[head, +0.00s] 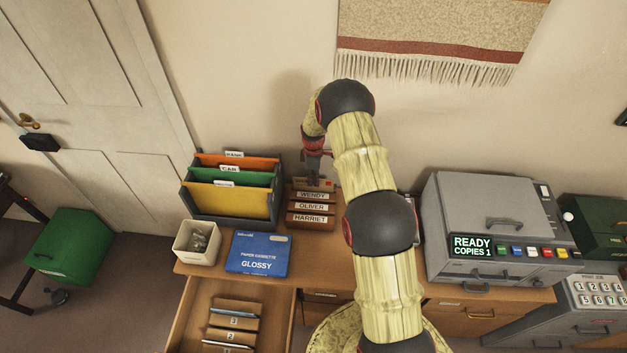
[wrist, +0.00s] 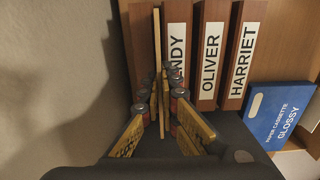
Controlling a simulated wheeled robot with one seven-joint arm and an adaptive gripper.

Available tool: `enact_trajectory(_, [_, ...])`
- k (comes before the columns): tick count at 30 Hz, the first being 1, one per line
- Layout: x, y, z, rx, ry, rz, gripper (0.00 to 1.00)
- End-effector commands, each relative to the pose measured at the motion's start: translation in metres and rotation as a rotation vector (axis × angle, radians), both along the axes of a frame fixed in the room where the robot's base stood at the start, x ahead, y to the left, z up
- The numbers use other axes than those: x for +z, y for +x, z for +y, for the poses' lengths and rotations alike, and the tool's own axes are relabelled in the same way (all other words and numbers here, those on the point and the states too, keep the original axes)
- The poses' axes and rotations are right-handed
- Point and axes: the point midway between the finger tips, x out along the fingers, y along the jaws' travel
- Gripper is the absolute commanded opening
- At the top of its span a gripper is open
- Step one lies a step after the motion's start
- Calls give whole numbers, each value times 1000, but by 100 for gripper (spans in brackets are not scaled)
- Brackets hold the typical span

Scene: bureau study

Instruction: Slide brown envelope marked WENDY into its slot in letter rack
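The wooden letter rack (head: 309,223) stands on the desk, its panels labelled WENDY, OLIVER and HARRIET from back to front. The brown envelope (head: 327,183) shows just behind and above the WENDY panel. Its lower part is hidden there. In the wrist view the envelope (wrist: 157,45) is a thin upright edge left of the WENDY panel (wrist: 178,25), roughly parallel to it. My gripper (head: 316,180) points down above the rear of the rack. In the wrist view my gripper's fingers (wrist: 162,85) close in on both sides of the envelope and appear shut on it. How deep the envelope sits is unclear.
A file holder (head: 186,205) with orange, green and yellow folders stands left of the rack. A blue paper cassette box (head: 258,250) and a white bin (head: 190,256) are in front. A grey copier (head: 470,215) stands right. The drawer (head: 190,315) below is open.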

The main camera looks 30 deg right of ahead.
Motion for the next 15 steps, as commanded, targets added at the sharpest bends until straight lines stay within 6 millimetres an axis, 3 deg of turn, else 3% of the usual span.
enact_trajectory(15, [-8, 0, 0, 0, 0, 0, 0])
